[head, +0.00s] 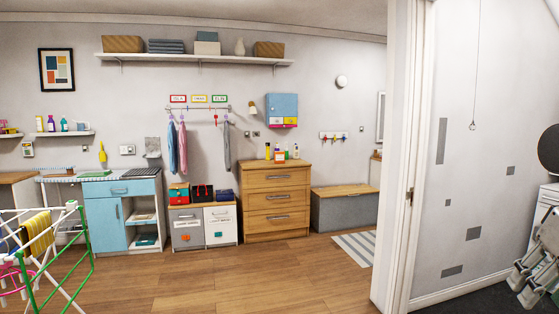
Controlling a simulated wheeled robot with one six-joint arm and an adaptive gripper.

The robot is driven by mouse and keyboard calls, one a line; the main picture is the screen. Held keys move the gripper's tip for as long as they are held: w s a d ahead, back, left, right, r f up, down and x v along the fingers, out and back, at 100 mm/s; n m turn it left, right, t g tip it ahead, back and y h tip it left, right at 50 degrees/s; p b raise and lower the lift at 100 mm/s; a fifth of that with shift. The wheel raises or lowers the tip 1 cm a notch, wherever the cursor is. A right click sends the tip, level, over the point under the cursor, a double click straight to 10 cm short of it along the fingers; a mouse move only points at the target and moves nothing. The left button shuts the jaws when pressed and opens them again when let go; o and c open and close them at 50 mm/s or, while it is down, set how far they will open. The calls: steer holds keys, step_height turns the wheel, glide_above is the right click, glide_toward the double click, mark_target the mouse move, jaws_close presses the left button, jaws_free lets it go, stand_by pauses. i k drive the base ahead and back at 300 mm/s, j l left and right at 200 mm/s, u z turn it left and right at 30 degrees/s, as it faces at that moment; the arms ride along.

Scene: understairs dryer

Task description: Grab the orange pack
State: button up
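A small orange pack with a pale front (280,156) appears to stand on top of the wooden chest of drawers (276,198), among small bottles; it is too small to make out in detail. My gripper (523,288) is at the lower right edge, far from the chest and on the near side of the white door frame. It is partly cut off by the picture edge, and I cannot tell how far apart its fingers are. I see nothing held in it.
A white door frame (402,170) stands between my gripper and the chest. A drying rack (75,245) stands at the left. Grey and white cabinets (188,229) and a low bench (345,210) flank the chest. The wooden floor (230,280) before them is clear.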

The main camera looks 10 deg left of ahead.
mark_target(278, 155)
steer(key=i+u, duration=0.2)
steer(key=u, duration=0.2)
steer(key=i, duration=6.5)
steer(key=i+z, duration=0.15)
steer(key=i, duration=0.2)
steer(key=i+j+z, duration=0.15)
steer(key=i, duration=0.25)
